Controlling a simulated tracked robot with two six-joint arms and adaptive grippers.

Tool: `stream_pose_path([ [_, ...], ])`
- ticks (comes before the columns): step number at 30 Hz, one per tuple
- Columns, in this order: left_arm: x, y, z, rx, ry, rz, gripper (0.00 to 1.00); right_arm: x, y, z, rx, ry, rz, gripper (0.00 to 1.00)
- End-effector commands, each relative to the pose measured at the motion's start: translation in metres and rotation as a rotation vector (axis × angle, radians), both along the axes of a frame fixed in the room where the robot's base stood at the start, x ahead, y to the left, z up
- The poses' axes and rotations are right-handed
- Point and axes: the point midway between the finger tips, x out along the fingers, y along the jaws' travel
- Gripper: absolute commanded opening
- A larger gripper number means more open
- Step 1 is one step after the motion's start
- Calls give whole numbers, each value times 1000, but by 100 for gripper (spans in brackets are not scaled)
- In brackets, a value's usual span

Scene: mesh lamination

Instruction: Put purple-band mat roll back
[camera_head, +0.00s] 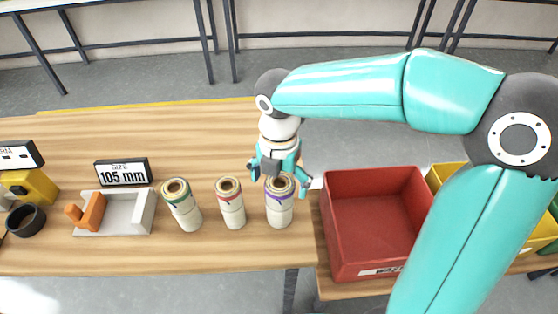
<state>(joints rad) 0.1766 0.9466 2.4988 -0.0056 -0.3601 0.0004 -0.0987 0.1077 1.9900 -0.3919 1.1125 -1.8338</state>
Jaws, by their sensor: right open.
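The purple-band mat roll (279,210) stands upright on the wooden table at the right end of a row of three rolls. My right gripper (279,178) is open at the top of this roll, with its fingers spread to either side and just behind it. I cannot tell whether the fingers touch the roll. My left gripper is not in view.
A red-band roll (231,208) and a green-band roll (183,210) stand to the left. A red bin (335,235) is on the right, with yellow bins behind my arm. A "105 mm" sign (123,173), a white holder with an orange part (135,213) and a yellow device (35,186) are on the left.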

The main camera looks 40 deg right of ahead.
Motion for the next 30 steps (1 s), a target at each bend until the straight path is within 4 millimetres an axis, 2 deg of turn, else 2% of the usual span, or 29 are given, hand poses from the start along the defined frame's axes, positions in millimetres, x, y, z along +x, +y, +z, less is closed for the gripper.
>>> stream_pose_path([
  [1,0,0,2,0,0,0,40,1,1,13,1,-6,1,97],
  [6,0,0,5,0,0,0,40,0,1,46,1,-4,1,97],
  [12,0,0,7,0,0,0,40,1,1,68,1,-2,1,97],
  [30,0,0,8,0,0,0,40,0,1,73,0,0,2,97],
])
